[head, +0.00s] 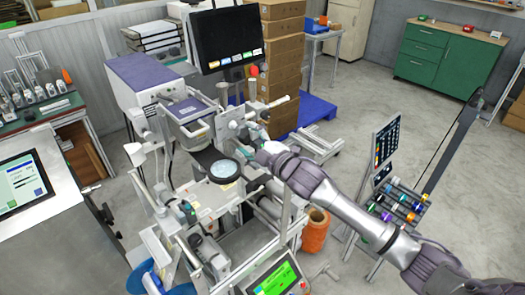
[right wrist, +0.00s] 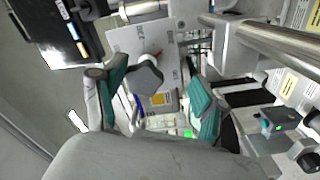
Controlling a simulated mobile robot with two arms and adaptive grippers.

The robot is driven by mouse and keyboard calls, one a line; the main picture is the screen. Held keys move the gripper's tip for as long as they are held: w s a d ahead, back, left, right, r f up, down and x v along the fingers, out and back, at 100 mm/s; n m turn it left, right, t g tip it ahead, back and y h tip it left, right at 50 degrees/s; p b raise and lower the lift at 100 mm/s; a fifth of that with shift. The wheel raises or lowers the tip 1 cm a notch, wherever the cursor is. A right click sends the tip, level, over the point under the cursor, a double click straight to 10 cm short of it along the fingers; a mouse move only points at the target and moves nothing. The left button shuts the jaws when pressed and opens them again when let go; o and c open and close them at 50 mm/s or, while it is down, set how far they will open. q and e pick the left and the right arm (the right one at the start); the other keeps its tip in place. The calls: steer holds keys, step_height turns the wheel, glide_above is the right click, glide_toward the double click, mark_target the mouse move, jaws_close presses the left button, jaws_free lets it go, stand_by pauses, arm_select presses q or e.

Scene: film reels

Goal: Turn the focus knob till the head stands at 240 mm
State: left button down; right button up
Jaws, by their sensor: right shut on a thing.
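The focus knob (right wrist: 148,79) is a dark grey lobed knob in the right wrist view. It stands in front of a white dial plate (right wrist: 128,40) with small marks and a red pointer partly behind the knob. The marks are too small to read. My right gripper (right wrist: 158,86) has its green-padded fingers around the knob and is shut on it; the left pad lies close against it. In the head view my right gripper (head: 259,143) reaches the machine's front beside the plate (head: 228,125), and the knob is hidden there. My left gripper is not in view.
Metal rails (right wrist: 270,42) run close to the right of my gripper. A round magnifier (head: 224,170) sits below the plate. A dark monitor (head: 226,38) stands above. A rack of coloured rolls (head: 397,205) stands right of my arm. Open floor lies beyond.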

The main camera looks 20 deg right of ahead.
steer(key=v, duration=1)
steer(key=shift+s, duration=0.15)
steer(key=shift+s, duration=0.15)
